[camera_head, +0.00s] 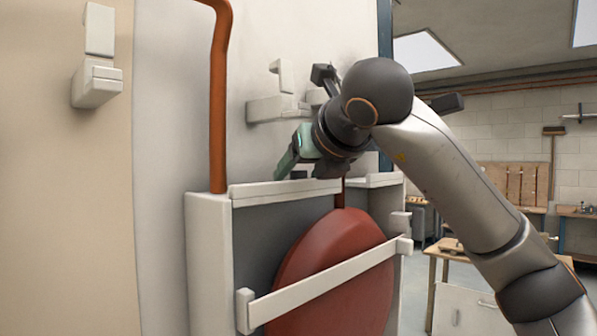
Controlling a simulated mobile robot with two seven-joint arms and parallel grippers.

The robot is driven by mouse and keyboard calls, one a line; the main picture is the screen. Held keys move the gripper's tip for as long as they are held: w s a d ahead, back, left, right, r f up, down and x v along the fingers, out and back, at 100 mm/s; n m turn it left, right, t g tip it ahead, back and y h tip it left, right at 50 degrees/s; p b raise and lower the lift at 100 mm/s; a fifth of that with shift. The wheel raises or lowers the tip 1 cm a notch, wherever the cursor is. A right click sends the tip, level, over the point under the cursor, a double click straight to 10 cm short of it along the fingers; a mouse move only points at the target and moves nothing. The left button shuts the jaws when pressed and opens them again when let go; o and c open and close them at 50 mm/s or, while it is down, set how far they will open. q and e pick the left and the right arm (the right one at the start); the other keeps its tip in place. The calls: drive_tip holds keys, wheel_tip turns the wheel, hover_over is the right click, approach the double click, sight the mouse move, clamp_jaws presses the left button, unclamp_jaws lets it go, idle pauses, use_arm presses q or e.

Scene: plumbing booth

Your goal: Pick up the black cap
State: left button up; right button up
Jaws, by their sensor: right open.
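My right gripper (288,168) reaches in from the right, its teal part angled down and left over the top edge of a white box frame. Its jaws are open. My dark wrist and forearm hide part of the view behind them. I cannot make out the black cap for certain; small dark shapes beside the gripper at the frame's top could be gripper parts or something else. My left gripper is out of view.
The white box frame (209,260) holds a red rounded tank (335,270) behind a white bar (325,284). A copper pipe (218,100) rises at its left. White brackets (280,107) sit on the wall behind. A wooden table (450,252) stands at right.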

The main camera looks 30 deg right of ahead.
drive_tip(key=shift+w+d+f, duration=0.1)
drive_tip(key=shift+w, duration=0.2)
drive_tip(key=shift+c, duration=0.3)
clamp_jaws()
